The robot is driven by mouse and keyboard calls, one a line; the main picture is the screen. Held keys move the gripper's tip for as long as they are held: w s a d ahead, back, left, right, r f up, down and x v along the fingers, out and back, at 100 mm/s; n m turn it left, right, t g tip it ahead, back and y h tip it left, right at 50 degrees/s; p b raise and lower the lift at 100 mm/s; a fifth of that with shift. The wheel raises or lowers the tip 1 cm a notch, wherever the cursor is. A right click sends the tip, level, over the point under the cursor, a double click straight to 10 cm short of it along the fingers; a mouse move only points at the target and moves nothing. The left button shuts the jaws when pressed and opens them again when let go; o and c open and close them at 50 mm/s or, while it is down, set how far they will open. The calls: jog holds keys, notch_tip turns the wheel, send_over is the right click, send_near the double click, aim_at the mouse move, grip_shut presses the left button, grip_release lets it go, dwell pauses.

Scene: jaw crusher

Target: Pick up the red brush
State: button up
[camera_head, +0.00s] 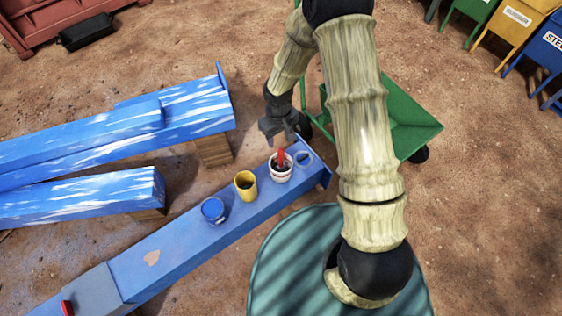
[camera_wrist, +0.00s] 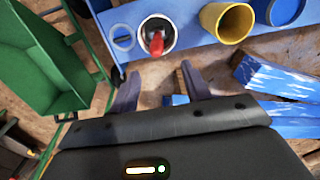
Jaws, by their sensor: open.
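The red brush (camera_head: 281,157) stands in a white cup (camera_head: 280,172) near the far right end of a blue beam. In the wrist view the red brush (camera_wrist: 156,42) leans inside the white cup (camera_wrist: 147,24), with its lower part hidden in the cup. My gripper (camera_head: 277,138) is just behind the cup in the head view. In the wrist view my gripper (camera_wrist: 160,82) has its two fingers apart, pointing toward the cup, with nothing between them. The fingers are apart from the brush.
A yellow cup (camera_head: 246,187) and a blue cup (camera_head: 213,211) stand on the same blue beam (camera_head: 180,249), left of the white cup. Blue-white beams (camera_head: 80,203) lie at left. Bare ground lies beyond.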

aim_at(279, 148)
notch_tip(279, 148, down, 6)
jog(key=shift+f, duration=0.15)
dwell(0.3)
jog(key=shift+d+f, duration=0.2)
jog(key=shift+f, duration=1.1)
jog(key=shift+d+f, duration=0.15)
jog(key=shift+f, duration=1.15)
jog(key=shift+s, duration=0.1)
grip_shut()
jog(key=shift+r, duration=0.15)
